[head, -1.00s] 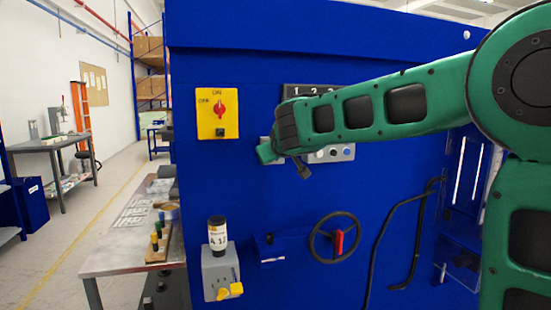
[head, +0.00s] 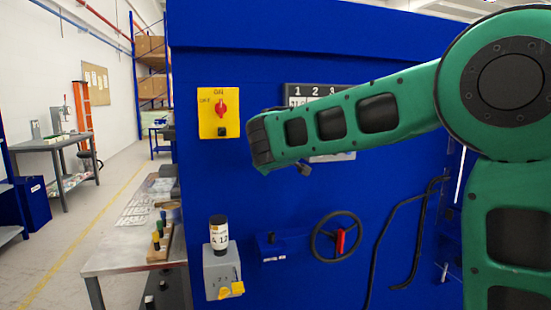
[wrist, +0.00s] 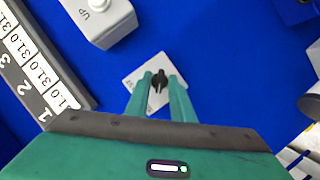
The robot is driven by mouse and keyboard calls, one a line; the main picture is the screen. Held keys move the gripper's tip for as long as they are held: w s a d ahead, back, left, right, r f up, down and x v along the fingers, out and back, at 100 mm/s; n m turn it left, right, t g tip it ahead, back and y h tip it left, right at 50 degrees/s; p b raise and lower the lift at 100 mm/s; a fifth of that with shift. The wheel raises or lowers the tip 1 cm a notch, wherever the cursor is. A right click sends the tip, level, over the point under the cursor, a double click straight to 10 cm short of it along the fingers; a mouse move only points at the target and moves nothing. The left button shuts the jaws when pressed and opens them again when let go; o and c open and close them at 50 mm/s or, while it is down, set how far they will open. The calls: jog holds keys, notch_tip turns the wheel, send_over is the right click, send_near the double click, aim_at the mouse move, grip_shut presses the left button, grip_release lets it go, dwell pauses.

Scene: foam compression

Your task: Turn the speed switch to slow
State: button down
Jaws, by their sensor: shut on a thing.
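A small black knob (wrist: 159,76) sits on a pale square plate (wrist: 132,79) on the blue machine front, in the middle of the wrist view. It looks like the speed switch, but I cannot read its markings. My gripper (wrist: 160,84) reaches to it, with one green finger on each side, and is shut on the knob. In the head view my own arm hides the knob and the fingers.
A grey box marked UP (wrist: 103,18) and a number display (wrist: 35,65) are close by. The yellow ON/OFF switch (head: 219,113) is left of my arm. A handwheel (head: 336,237) and a grey box with yellow knobs (head: 222,272) sit lower on the machine.

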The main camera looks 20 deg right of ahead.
jog(key=shift+f, duration=0.15)
jog(key=c, duration=1.9)
grip_release()
jog(key=shift+a, duration=0.1)
jog(key=v, duration=1)
jog(key=shift+s, duration=0.3)
